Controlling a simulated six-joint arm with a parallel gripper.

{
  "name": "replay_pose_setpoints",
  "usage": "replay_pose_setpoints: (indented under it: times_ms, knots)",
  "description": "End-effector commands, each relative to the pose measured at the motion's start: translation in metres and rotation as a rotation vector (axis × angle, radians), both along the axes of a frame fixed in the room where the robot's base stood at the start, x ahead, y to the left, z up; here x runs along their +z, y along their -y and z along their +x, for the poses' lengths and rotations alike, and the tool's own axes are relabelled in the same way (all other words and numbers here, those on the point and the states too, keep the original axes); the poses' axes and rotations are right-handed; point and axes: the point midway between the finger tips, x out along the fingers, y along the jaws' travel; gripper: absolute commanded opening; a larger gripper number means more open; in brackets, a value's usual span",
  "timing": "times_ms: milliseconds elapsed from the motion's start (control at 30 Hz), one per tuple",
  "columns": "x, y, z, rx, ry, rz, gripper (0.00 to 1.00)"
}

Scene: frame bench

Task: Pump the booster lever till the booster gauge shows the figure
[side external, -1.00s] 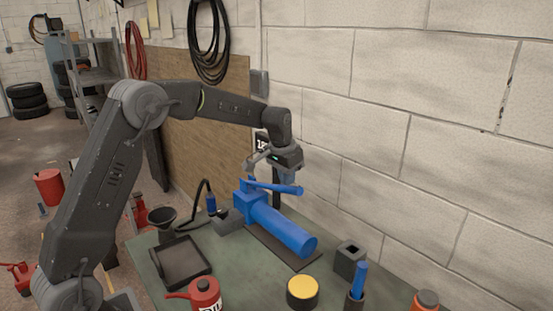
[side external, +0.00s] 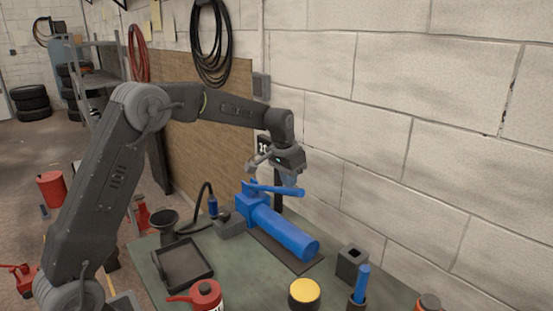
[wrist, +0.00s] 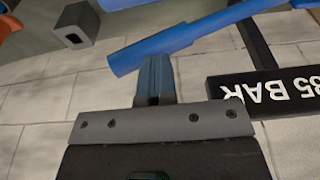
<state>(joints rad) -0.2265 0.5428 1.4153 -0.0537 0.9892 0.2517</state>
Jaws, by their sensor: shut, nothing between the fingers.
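The blue booster (side external: 285,232) lies on a dark plate on the bench. Its blue lever (side external: 272,188) runs above the body, nearly level, with its free end toward the right; it also crosses the top of the wrist view (wrist: 180,38). My gripper (side external: 290,181) is shut and empty, just above the lever's free end. In the wrist view its fingertips (wrist: 155,62) sit close beside the lever; I cannot tell whether they touch. The same panel (side external: 263,145) is mostly hidden behind my gripper.
A grey socket block (side external: 352,264), a blue-handled tool in a cup (side external: 361,285), a yellow-topped tin (side external: 304,293) and a red can (side external: 206,294) stand along the front. A black tray (side external: 182,262) and a funnel (side external: 164,222) are at left. The block wall is close behind.

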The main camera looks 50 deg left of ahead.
Motion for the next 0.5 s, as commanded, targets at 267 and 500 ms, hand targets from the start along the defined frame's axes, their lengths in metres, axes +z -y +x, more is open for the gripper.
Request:
replay_pose_setpoints:
  times_ms: [267, 500]
  knots:
    - [-0.018, 0.001, 0.000, 0.000, -0.004, -0.002, 0.00]
    - [-0.043, 0.000, 0.000, 0.000, -0.004, -0.001, 0.00]
